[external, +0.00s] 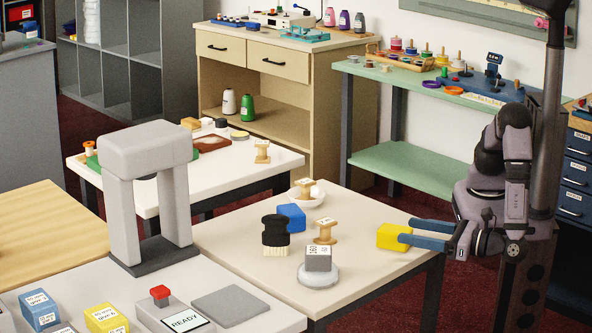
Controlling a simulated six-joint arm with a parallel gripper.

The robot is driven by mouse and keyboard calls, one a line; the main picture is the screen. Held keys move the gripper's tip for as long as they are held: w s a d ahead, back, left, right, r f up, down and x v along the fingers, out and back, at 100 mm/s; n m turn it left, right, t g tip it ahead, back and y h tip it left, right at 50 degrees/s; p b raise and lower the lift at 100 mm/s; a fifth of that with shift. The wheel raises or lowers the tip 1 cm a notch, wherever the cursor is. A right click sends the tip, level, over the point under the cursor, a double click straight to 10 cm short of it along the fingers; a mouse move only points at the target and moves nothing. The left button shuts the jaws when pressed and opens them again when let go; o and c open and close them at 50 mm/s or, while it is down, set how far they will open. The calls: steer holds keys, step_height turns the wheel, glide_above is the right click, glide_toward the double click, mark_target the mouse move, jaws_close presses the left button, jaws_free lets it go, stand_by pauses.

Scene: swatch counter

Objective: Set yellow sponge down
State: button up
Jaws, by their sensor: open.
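The yellow sponge (393,236) is a block at the right end of the near cream table (237,240). It appears to rest on the tabletop close to the right edge, though its underside contact is hard to see. My gripper (406,230) reaches in from the right with two blue fingers. The fingers are open, with their tips at the sponge's right side; the lower finger overlaps part of it. I cannot tell if either finger touches it.
On the same table stand a blue block (292,216), a black-handled brush (276,234), a wooden spool (325,231), a white bowl (307,198) with another spool, and a grey weight (318,258) on a round dish. The table's front right is clear.

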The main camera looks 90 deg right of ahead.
steer(key=shift+v, duration=1.35)
